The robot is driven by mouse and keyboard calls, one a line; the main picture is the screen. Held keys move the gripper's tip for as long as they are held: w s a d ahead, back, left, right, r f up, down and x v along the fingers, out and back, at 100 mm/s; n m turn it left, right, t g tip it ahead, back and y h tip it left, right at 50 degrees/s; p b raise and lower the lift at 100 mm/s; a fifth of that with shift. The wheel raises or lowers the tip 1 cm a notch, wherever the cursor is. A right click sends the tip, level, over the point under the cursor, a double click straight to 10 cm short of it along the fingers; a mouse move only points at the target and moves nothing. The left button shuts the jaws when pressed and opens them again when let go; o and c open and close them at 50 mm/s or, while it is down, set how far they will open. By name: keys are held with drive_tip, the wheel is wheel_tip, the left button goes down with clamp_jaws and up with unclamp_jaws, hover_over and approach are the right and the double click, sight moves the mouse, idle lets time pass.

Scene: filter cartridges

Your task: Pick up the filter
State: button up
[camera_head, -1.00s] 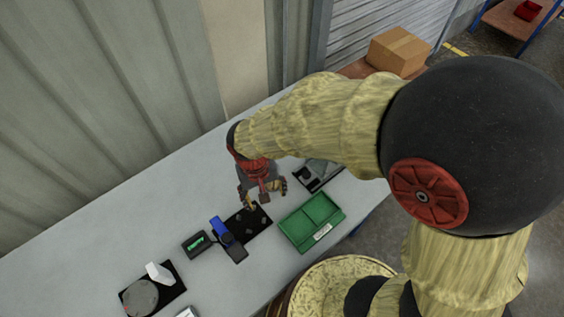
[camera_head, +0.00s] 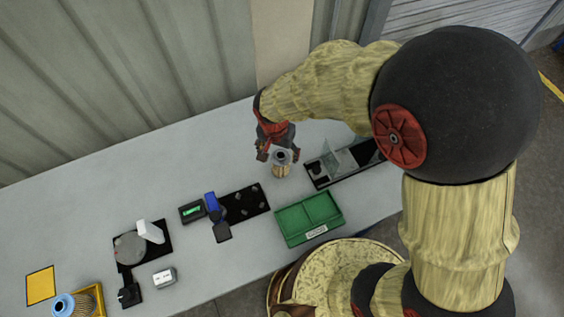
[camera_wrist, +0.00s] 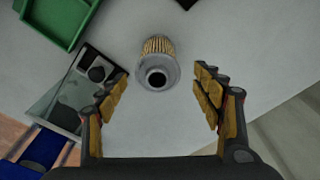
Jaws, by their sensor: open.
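A filter cartridge (camera_head: 281,165) stands on the table near its far side, with a pleated tan body and a grey ring-shaped top with a dark hole. In the wrist view the filter (camera_wrist: 158,66) lies ahead of and between the open fingers of my gripper (camera_wrist: 162,95), with clear space on both sides. In the head view my gripper (camera_head: 274,152) is just above and behind the filter, partly beside its top. Nothing is held. A second filter with a blue top (camera_head: 64,305) sits in a yellow container (camera_head: 97,292) at the lower left.
A green tray (camera_head: 287,222) stands in front of the filter. A black fixture with a clear panel (camera_head: 318,179) is close on its right. A black plate with pegs (camera_head: 258,199), a blue-and-black device (camera_head: 213,205) and a grey disc fixture (camera_head: 129,248) are to the left.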

drive_tip(key=shift+w+d+f+b, duration=0.15)
drive_tip(key=shift+f+b, duration=0.15)
drive_tip(key=shift+f, duration=1)
drive_tip(key=shift+w+d+f+b, duration=0.15)
drive_tip(key=shift+f+b, duration=0.1)
drive_tip(key=shift+f, duration=1.05)
drive_tip(key=shift+w+f+b, duration=0.15)
drive_tip(key=shift+f+b, duration=0.15)
drive_tip(key=shift+f, duration=1)
drive_tip(key=shift+c, duration=1.4)
drive_tip(key=c, duration=1)
drive_tip(key=shift+r, duration=0.1)
